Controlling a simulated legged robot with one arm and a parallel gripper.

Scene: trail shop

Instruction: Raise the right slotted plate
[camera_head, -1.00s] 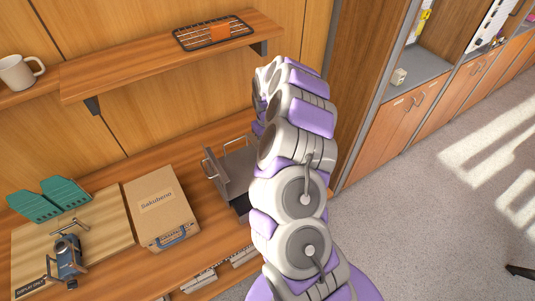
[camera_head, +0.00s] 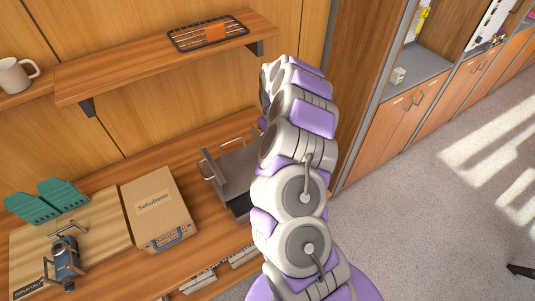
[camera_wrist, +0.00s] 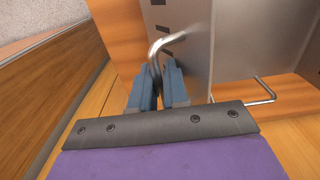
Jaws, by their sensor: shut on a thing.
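A grey metal device (camera_head: 238,175) with plates and wire handles stands on the wooden counter, partly hidden behind my arm in the head view. One grey plate (camera_head: 213,172) with a handle stands tilted up at its left side. In the wrist view, my gripper (camera_wrist: 160,84) has its blue-grey fingers closed around a bent metal handle (camera_wrist: 159,44). The handle joins a grey plate with dark slots (camera_wrist: 185,55). A second wire handle (camera_wrist: 265,92) sticks out at the right, apart from my fingers. My gripper is hidden behind my arm in the head view.
A cardboard box (camera_head: 158,215) stands left of the device. A wooden board (camera_head: 100,232) with a blue-grey tool (camera_head: 65,262) and green trays (camera_head: 48,202) are farther left. A shelf (camera_head: 150,60) above holds a mug (camera_head: 17,76) and a wire rack (camera_head: 207,33).

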